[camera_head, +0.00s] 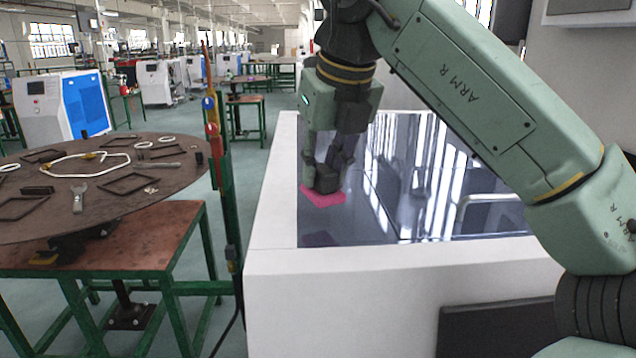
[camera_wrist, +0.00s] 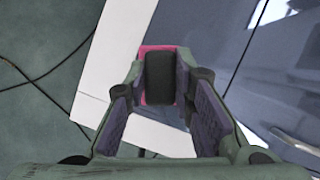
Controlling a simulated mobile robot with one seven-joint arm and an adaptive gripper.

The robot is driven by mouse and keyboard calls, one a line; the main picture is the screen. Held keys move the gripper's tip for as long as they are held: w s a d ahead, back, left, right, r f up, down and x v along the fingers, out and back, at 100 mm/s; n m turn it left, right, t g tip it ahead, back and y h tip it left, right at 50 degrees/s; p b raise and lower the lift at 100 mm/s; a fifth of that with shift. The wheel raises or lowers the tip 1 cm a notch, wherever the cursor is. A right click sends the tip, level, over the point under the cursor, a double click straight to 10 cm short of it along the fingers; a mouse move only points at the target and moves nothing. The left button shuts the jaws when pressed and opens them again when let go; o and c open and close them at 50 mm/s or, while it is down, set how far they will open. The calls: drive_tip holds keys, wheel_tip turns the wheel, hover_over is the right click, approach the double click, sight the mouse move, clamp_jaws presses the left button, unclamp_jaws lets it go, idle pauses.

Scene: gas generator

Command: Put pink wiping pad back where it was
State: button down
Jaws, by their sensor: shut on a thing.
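The pink wiping pad (camera_head: 322,196) is a flat pink piece with a dark block on top. It is at the left part of the glossy dark panel, at or just above its surface; I cannot tell whether it touches. My gripper (camera_head: 327,178) points down over it, shut on its dark block. In the wrist view, the dark block sits between the fingers of my gripper (camera_wrist: 161,80). Pink edges of the wiping pad (camera_wrist: 158,49) show around the block. The fingers and block hide much of the pad.
The glossy dark panel (camera_head: 400,215) is set in a white cabinet top (camera_head: 275,205). A round brown table (camera_head: 110,200) with frames, rings and a wrench stands at left. Most of the panel is clear.

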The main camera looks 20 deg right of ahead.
sight(317, 183)
drive_tip(key=shift+w, duration=0.25)
drive_tip(key=x, duration=0.3)
drive_tip(key=shift+s+a+f, duration=0.1)
drive_tip(key=shift+s+f, duration=0.05)
drive_tip(key=shift+f, duration=0.25)
drive_tip(key=shift+f, duration=0.25)
drive_tip(key=c, duration=1.4)
unclamp_jaws()
drive_tip(key=shift+r, duration=0.1)
drive_tip(key=shift+o, duration=0.2)
